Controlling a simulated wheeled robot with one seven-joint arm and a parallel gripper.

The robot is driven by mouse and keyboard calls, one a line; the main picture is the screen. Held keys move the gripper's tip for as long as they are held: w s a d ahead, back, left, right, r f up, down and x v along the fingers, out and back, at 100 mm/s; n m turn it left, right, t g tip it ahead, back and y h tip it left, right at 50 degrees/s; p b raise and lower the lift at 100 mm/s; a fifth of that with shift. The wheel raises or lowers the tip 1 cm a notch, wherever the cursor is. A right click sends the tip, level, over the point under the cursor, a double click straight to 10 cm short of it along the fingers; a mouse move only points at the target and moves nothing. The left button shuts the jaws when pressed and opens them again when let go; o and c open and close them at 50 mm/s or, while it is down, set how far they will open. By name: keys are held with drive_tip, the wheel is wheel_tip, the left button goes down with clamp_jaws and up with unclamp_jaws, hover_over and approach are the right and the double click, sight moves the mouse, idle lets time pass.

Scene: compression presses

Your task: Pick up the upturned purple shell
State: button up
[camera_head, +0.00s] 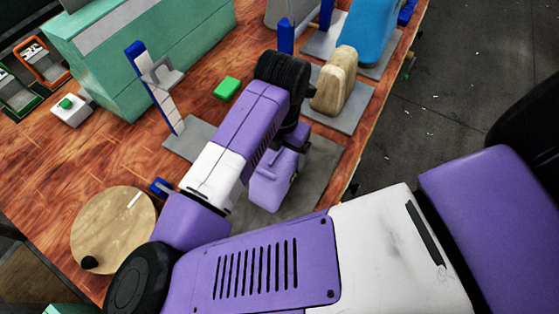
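I cannot make out an upturned purple shell as a thing apart from my own purple and white arm, which covers the middle of the picture. My arm reaches over a grey base plate (322,165) on the wooden table (50,190), and its purple end hangs low above that plate. The fingers of my gripper are hidden behind the arm's end. I cannot tell whether they are open or touch anything.
A blue and white upright (152,82) stands left of my arm. A beige form (335,82) and a blue form (370,28) stand behind. A green block (227,88), a teal box (150,45), a button box (70,108) and a round wooden disc (110,225) are around.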

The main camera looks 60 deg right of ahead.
drive_tip(key=c, duration=0.9)
drive_tip(key=shift+o, duration=0.2)
drive_tip(key=shift+r, duration=0.1)
